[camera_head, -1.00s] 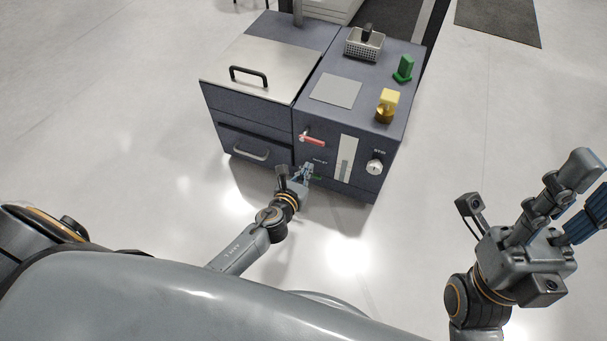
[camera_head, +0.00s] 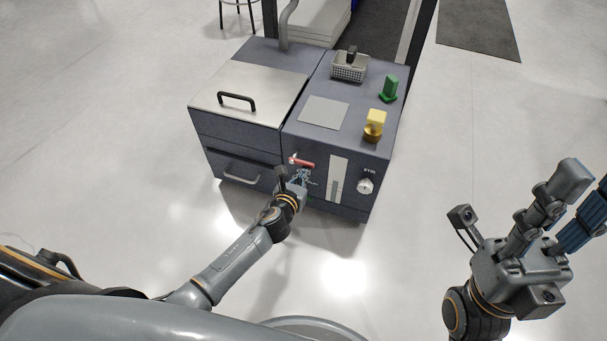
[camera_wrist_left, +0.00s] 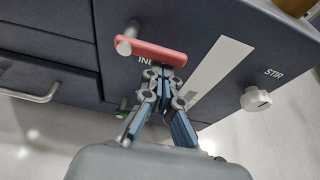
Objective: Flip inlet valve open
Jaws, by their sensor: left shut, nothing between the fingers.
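The inlet valve has a red lever (camera_head: 302,162) on the front of the dark blue machine. In the left wrist view the red lever (camera_wrist_left: 152,51) lies nearly level, sloping slightly down to the right from its metal pivot. The partly covered label "INL" shows just below it. My left gripper (camera_head: 304,176) is shut and empty, just below the lever. In the left wrist view its fingertips (camera_wrist_left: 164,72) are close under the lever's right half; whether they touch it I cannot tell. My right gripper (camera_head: 586,178) is open and empty, far right of the machine.
A white strip (camera_wrist_left: 217,68) and the STIR knob (camera_wrist_left: 255,99) are right of the lever. A small green part (camera_wrist_left: 122,106) shows below, mostly hidden by my gripper. A drawer handle (camera_head: 241,179) is to the left. Open floor lies in front.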

